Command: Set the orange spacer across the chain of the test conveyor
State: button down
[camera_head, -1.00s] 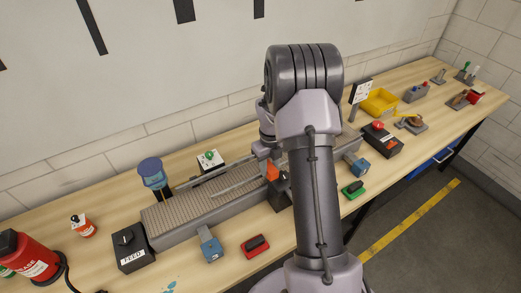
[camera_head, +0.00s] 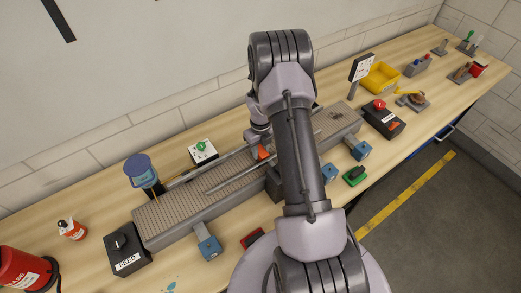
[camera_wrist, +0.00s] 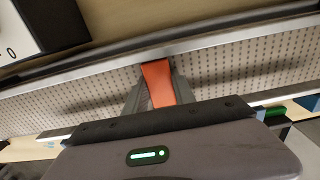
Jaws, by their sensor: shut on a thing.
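The test conveyor (camera_head: 178,213) runs along the bench with a beige dotted chain; in the wrist view the chain (camera_wrist: 60,92) crosses the picture between metal rails. The orange spacer (camera_head: 262,152) is over the chain, left of my arm. In the wrist view the spacer (camera_wrist: 158,84) points across the chain, its far end close to the far rail. My gripper (camera_wrist: 159,88) is shut on it, a grey finger on each side. I cannot tell whether the spacer touches the chain. My arm hides part of the conveyor in the head view.
A blue-topped sensor post (camera_head: 139,170) and a box with a green knob (camera_head: 202,152) stand behind the conveyor. The FEED box (camera_head: 125,247) is at its left end. Blue blocks (camera_head: 208,244) line the front. A yellow bin (camera_head: 380,77) stands far right.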

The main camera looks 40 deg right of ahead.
jog(key=shift+f, duration=0.15)
jog(key=c, duration=1)
grip_release()
jog(key=shift+c, duration=0.2)
